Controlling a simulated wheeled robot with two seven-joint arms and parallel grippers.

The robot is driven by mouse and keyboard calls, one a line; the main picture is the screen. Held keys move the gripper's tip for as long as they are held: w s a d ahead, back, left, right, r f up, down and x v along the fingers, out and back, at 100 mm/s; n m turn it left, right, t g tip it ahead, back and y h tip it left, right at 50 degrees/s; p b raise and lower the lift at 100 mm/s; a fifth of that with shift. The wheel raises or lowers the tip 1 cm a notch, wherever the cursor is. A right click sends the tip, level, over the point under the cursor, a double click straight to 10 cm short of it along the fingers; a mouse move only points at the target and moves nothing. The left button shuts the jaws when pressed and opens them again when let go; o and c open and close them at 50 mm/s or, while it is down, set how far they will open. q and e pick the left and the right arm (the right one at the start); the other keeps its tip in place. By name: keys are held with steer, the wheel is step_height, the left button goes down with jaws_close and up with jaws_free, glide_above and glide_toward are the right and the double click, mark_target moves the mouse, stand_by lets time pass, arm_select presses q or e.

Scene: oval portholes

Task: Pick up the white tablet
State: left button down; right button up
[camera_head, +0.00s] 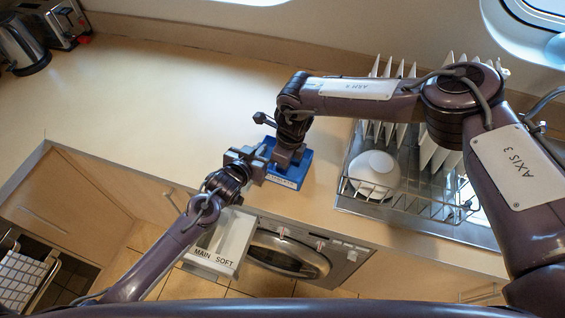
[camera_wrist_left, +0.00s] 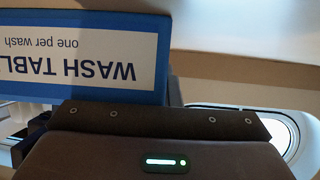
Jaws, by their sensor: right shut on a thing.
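No white tablet shows in either view. A blue wash tablet box (camera_head: 290,178) stands on the worktop near its front edge. Its white label reads upside down in the left wrist view, where the box (camera_wrist_left: 172,90) fills the upper left. My right gripper (camera_head: 283,157) comes down over the box and is shut on it. My left gripper (camera_head: 258,160) is at the left side of the box, close to my right gripper. Its fingertips are hidden, so its opening cannot be told. The inside of the box is hidden.
A dish rack (camera_head: 415,195) with plates and a white bowl (camera_head: 374,172) stands to the right. A kettle (camera_head: 22,45) and toaster (camera_head: 62,22) are far left. The left worktop is clear.

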steer(key=shift+r, duration=0.1)
step_height(320, 180, up, 10)
stand_by(0.4)
arm_select(q)
steer(key=c, duration=1.6)
jaws_free()
